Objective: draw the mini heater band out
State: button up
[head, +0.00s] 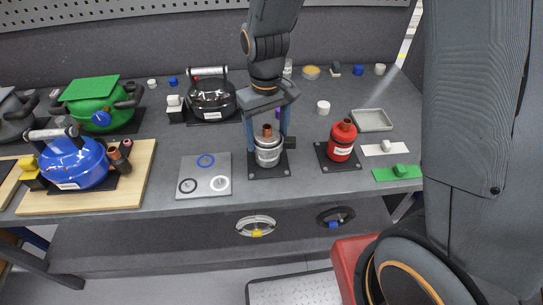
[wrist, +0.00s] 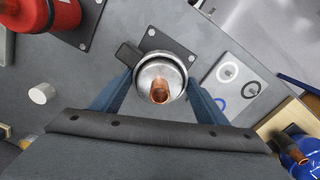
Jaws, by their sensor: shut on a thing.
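The mini heater band (head: 268,152) is a silver ring around a small silver compressor can. Its dark terminal block sticks out at the right in the head view and at the upper left in the wrist view (wrist: 128,54). A copper stub (wrist: 160,91) rises from the can's top. The can stands upright on a dark base plate (head: 283,172). My gripper (head: 268,145) points down with its two blue fingers on opposite sides of the band, shut on it. The fingers hide the band's sides. I cannot tell whether the band has lifted.
A red canister (head: 342,141) stands close on the right. A grey plate with several rings (head: 204,176) lies to the left. A blue compressor (head: 74,164) sits on a wooden board farther left. A black compressor (head: 210,98) stands behind. A small white cylinder (head: 323,107) stands behind right.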

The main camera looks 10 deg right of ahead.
jog(key=shift+r+p, duration=3.85)
jog(key=shift+r, duration=2.55)
